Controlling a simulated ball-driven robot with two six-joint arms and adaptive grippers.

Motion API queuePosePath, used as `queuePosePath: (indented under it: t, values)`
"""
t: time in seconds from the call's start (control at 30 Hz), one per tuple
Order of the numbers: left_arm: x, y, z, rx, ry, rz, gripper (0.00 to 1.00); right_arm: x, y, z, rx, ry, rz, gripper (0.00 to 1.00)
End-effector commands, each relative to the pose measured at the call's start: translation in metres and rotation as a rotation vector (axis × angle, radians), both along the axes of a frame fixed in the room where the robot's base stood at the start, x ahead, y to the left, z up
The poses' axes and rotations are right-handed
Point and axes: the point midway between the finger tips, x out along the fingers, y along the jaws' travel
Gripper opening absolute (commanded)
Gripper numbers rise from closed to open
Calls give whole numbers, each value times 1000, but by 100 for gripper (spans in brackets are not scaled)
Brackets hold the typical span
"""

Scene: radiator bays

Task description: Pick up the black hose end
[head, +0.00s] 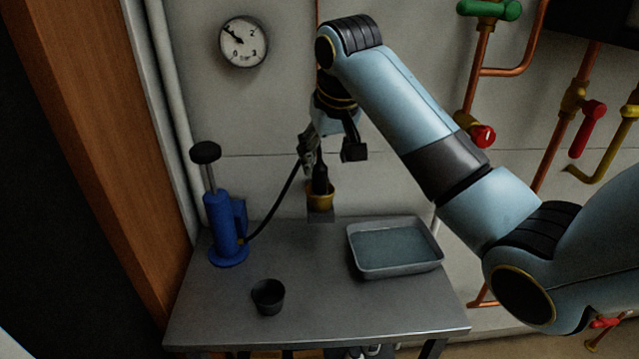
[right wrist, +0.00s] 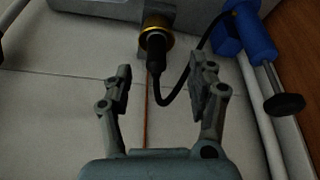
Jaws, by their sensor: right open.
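The black hose end (head: 320,180) stands upright in a brass-coloured fitting (head: 320,200) at the back of the grey table. It also shows in the right wrist view (right wrist: 155,55), with the black hose (right wrist: 181,90) curving from it to the blue hand pump (head: 224,228). My right gripper (head: 318,150) is just above the hose end. In the right wrist view its fingers (right wrist: 162,80) are open, one on each side of the hose, and I see no contact. The arm and gripper partly hide the hose's top in the head view. My left gripper is not in view.
A grey tray (head: 397,272) sits at the right of the table (head: 330,315) and a small dark cup (head: 268,302) at the front. A pressure gauge (head: 243,42) hangs on the wall. Copper pipes with a red-handled valve (head: 482,136) are at right. The table's front middle is clear.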

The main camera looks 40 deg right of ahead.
Motion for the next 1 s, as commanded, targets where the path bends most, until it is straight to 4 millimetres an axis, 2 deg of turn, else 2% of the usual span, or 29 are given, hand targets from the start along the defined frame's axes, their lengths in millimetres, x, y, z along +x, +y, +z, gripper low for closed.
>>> queuePosePath:
  t: [0.07, 0.17, 0.4, 0.63, 0.9, 1.0]
  values:
    - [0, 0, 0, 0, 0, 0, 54, 15, -5, 12, 9, -6, -23, 58]
    - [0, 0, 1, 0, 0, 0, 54, 23, -7, 12, 15, -5, -35, 58]
    - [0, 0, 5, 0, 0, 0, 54, 37, -12, -23, 15, -5, -37, 58]
    - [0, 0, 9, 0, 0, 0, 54, 44, -16, -41, 14, -6, -35, 58]
    - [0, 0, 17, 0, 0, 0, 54, 56, -24, -77, 15, -6, -34, 58]
    - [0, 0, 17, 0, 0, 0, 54, 58, -25, -82, 15, -8, -34, 58]
